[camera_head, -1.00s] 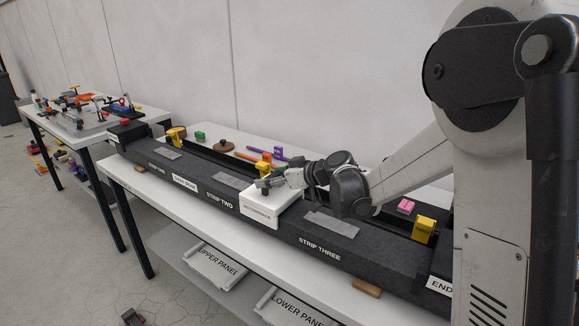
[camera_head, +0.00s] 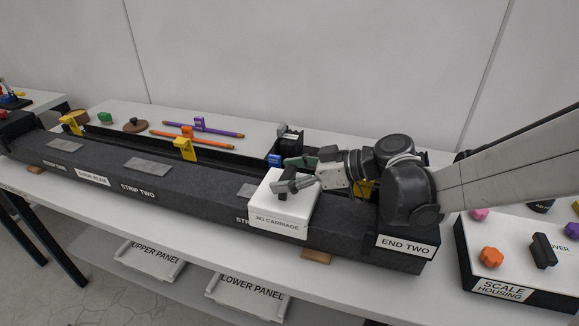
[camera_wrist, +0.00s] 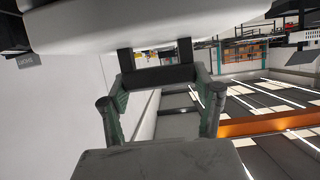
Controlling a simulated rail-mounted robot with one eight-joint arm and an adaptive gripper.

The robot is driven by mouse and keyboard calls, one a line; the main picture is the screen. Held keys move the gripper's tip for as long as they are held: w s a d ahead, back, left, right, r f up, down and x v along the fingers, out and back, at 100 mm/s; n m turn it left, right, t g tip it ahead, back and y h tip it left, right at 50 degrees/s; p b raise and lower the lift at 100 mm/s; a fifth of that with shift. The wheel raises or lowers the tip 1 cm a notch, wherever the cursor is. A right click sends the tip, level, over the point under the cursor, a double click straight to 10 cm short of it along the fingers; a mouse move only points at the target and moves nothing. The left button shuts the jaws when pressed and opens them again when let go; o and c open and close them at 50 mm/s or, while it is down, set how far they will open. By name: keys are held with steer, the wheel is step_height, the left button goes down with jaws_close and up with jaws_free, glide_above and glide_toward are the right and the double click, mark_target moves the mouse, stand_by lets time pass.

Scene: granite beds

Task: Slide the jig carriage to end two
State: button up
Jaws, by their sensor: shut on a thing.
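The white jig carriage (camera_head: 280,222) sits on the dark granite beam (camera_head: 170,195), partly over the strip three label and a short way left of the END TWO label (camera_head: 405,246). My gripper (camera_head: 293,183) is shut on the carriage's black handle (camera_head: 284,185). In the wrist view my gripper's fingers (camera_wrist: 160,92) flank the black handle bar (camera_wrist: 157,78), with the white carriage body (camera_wrist: 160,25) beyond it. My wrist and forearm hide the beam's far top near END TWO.
A yellow clamp (camera_head: 185,149) and a black block with a blue part (camera_head: 288,145) stand behind the beam. Orange (camera_head: 190,137) and purple (camera_head: 205,129) rods lie farther back. A white-topped scale housing (camera_head: 500,270) stands right of END TWO. A grey strip (camera_head: 148,164) lies on the beam.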

steer(key=shift+s+d+f, duration=0.1)
stand_by(0.3)
steer(key=o, duration=1.7)
steer(key=shift+d, duration=0.2)
steer(key=shift+a+r, duration=0.1)
steer(key=shift+r, duration=0.5)
step_height(320, 180, up, 9)
